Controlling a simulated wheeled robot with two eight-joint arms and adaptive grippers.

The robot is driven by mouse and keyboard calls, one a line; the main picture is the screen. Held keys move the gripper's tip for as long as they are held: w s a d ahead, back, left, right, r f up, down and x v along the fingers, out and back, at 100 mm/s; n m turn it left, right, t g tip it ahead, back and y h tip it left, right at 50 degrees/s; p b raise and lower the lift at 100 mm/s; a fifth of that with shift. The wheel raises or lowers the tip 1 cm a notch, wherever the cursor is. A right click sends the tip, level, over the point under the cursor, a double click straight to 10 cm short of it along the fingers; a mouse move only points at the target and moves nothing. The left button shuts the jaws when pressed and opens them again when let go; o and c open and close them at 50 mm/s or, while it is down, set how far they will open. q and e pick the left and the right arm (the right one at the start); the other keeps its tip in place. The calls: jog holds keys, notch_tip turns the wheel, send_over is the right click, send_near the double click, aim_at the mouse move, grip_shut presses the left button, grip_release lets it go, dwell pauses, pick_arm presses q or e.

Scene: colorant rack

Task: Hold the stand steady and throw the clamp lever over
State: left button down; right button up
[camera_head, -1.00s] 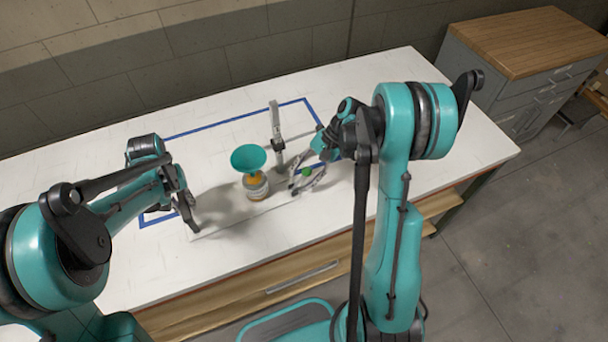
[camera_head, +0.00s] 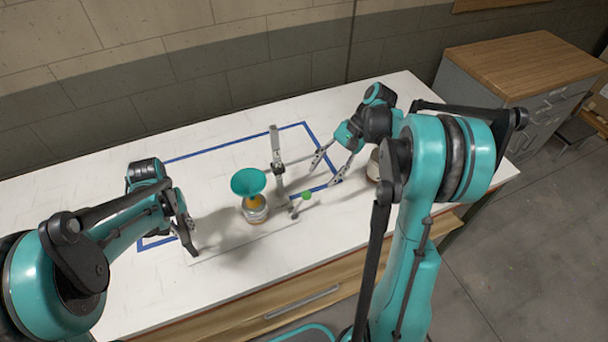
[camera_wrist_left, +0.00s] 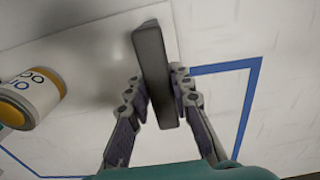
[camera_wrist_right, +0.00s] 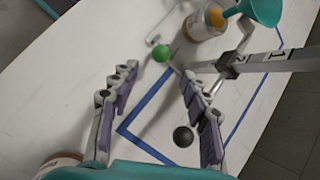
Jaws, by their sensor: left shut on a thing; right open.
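The stand has a white base plate (camera_head: 230,243) and a grey upright post (camera_head: 277,160); the post shows marked in the right wrist view (camera_wrist_right: 270,63). A lever with a green knob (camera_head: 306,195) is low beside the post; the knob also shows in the right wrist view (camera_wrist_right: 163,53). My left gripper (camera_head: 184,236) is shut on a dark bar (camera_wrist_left: 155,75) at the plate's left end. My right gripper (camera_head: 328,168) is open and empty, right of the post. In its wrist view, the green knob is ahead of the fingertips, and a dark ball (camera_wrist_right: 183,136) is near one finger.
A teal funnel (camera_head: 248,182) sits over a jar (camera_head: 255,210) left of the post. A can (camera_head: 373,168), partly hidden by my right arm, stands further right. Blue tape (camera_head: 225,147) outlines a rectangle on the white table. A wooden-topped cabinet (camera_head: 520,65) stands at the back right.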

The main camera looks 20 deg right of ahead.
pick_arm(q)
jog(key=c, duration=1.3)
grip_release()
jog(key=shift+r, duration=0.1)
notch_tip(320, 180, up, 12)
jog(key=shift+f, duration=0.1)
